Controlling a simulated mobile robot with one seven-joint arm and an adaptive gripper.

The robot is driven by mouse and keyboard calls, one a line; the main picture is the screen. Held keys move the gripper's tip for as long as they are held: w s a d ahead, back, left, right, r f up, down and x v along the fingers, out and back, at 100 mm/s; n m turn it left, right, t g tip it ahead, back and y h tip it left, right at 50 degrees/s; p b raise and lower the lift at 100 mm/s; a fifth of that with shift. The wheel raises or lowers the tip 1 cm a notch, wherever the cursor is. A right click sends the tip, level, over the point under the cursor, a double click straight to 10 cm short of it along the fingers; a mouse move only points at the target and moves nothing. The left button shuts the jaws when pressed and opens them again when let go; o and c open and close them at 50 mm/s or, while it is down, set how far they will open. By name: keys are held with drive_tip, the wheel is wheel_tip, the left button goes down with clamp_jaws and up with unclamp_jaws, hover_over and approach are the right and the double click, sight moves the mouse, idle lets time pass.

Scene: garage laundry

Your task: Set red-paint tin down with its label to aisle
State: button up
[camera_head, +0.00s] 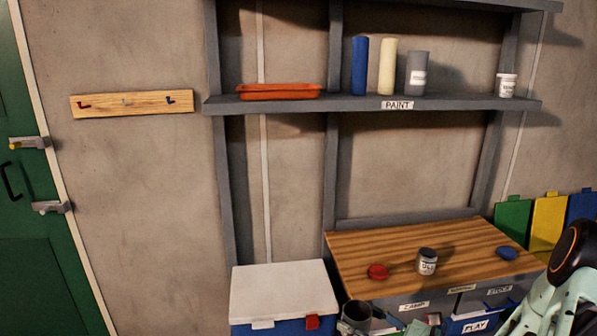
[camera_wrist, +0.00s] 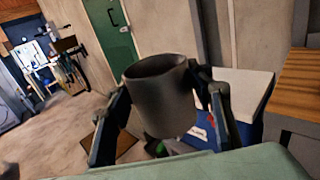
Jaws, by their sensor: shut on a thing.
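A dark grey, open-topped tin (camera_wrist: 160,105) is between the two fingers of my gripper (camera_wrist: 162,92) in the wrist view, roughly upright and slightly tilted. It also shows at the bottom edge of the head view (camera_head: 356,314), in front of the wooden bench top (camera_head: 375,250) and beside the cool box. No label shows on its visible side, and I cannot tell its paint colour. On the bench top stand a labelled grey tin (camera_head: 427,262), a red round lid-like piece (camera_head: 378,272) to its left and a blue one (camera_head: 506,252) to its right.
A shelf marked PAINT (camera_head: 345,103) above holds an orange tray (camera_head: 278,91), several cylinders and a small white labelled tin (camera_head: 507,86). A white-lidded cool box (camera_head: 283,289) stands left of the bench. Labelled bins are below the bench front. Bare bench surface lies around the grey tin.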

drive_tip(key=t, duration=0.1)
drive_tip(key=m+h, duration=0.1)
drive_tip(key=m+t+h, duration=0.1)
drive_tip(key=shift+w+a+r+t, duration=0.2)
drive_tip(key=shift+a+r+t, duration=0.1)
drive_tip(key=shift+a+r, duration=0.05)
drive_tip(key=shift+o, duration=0.2)
drive_tip(key=shift+d+f+m+t+h, duration=0.15)
drive_tip(key=shift+m+t+h, duration=0.55)
drive_tip(key=shift+m+h, duration=0.25)
drive_tip(key=shift+s+d+f+m+t+h, duration=0.15)
drive_tip(key=shift+m+t+h, duration=0.15)
drive_tip(key=shift+h, duration=0.25)
drive_tip(key=shift+s+d+f+m+t+h, duration=0.1)
drive_tip(key=shift+m+t+h, duration=0.15)
drive_tip(key=shift+h, duration=0.25)
